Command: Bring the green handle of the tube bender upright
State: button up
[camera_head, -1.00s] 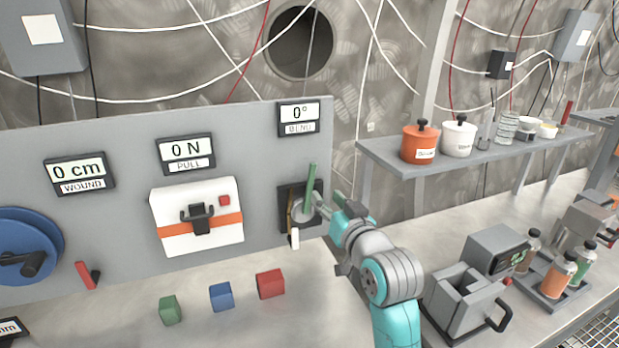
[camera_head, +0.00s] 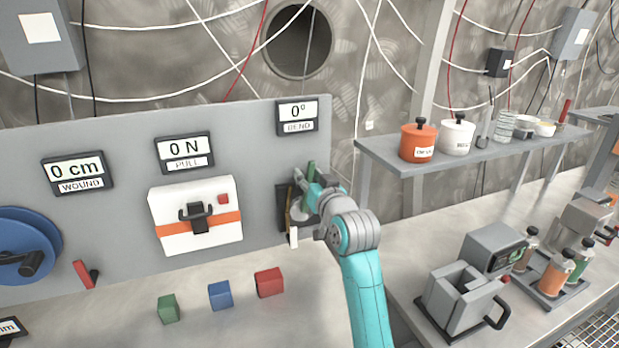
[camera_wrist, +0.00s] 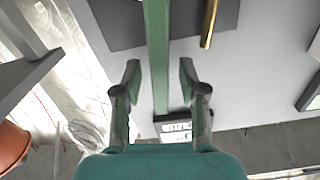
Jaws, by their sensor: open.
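The tube bender (camera_head: 284,205) is on the grey panel, under a display (camera_head: 297,116) reading 0° BEND. In the wrist view the green handle (camera_wrist: 157,55) runs lengthwise between the two fingers of my gripper (camera_wrist: 159,75). The fingers are open, one on each side of the handle, with visible gaps. The brass tube (camera_wrist: 209,22) lies to the right of the handle there.
A white box with an orange band (camera_head: 222,240) is left of the bender on the panel. Green (camera_head: 168,309), blue (camera_head: 220,295) and red (camera_head: 269,282) blocks lie on the bench below. A shelf (camera_head: 385,155) with pots stands to the right.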

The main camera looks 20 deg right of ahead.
grip_shut()
jog(key=shift+a, duration=0.1)
jog(key=shift+a+n, duration=0.75)
jog(key=shift+n, duration=0.25)
grip_release()
